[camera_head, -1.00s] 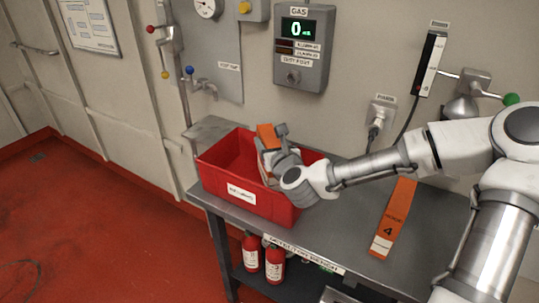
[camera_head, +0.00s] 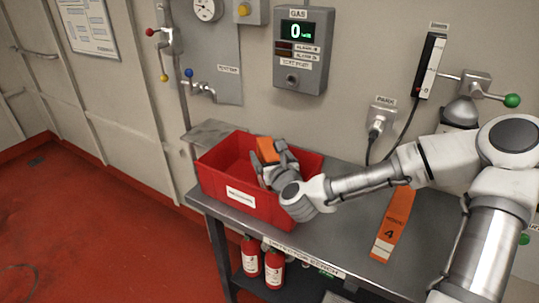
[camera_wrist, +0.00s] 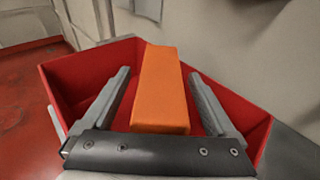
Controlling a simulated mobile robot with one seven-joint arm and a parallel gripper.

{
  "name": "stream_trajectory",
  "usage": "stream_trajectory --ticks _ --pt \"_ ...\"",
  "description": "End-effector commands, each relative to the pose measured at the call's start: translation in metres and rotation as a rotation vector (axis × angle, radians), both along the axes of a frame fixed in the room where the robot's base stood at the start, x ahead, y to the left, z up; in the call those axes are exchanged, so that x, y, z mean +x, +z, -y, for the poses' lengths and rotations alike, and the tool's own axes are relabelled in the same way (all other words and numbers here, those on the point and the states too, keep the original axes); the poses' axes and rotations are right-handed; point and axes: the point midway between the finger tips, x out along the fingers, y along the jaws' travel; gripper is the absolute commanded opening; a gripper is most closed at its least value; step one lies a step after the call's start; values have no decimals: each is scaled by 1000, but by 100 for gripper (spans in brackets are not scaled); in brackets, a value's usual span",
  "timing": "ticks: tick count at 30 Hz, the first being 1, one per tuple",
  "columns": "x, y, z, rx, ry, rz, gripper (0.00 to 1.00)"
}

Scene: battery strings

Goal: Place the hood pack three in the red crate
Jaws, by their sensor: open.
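An orange pack (camera_head: 266,149) is inside the red crate (camera_head: 212,182) on the bench, its top showing above the far rim line. In the wrist view the orange pack (camera_wrist: 160,92) lies between the two grey fingers, with a gap on each side. My gripper (camera_head: 271,157) is open around it, reaching into the right half of the crate; it also shows in the wrist view (camera_wrist: 158,80). No number on this pack can be read, and its lower end is hidden. The red crate's walls (camera_wrist: 82,78) surround it in the wrist view.
A long orange strip marked 4 (camera_head: 393,226) lies on the grey bench (camera_head: 345,232) right of the crate. A gas panel (camera_head: 303,50) and a plug socket (camera_head: 381,118) are on the wall behind. Red extinguishers (camera_head: 273,268) stand below the bench.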

Motion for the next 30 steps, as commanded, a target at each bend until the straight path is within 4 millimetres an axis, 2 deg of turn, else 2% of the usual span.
stream_trajectory --ticks 4,7,15,16,20,30 --pt "0 4 0 -1 0 0 92" --pt "-10 5 2 -1 0 -1 92" --pt "-62 16 13 -2 -1 -1 92" --pt "-60 11 15 0 -4 5 92" --pt "-65 15 18 4 -8 8 92" --pt "-85 15 19 -2 -4 4 92"
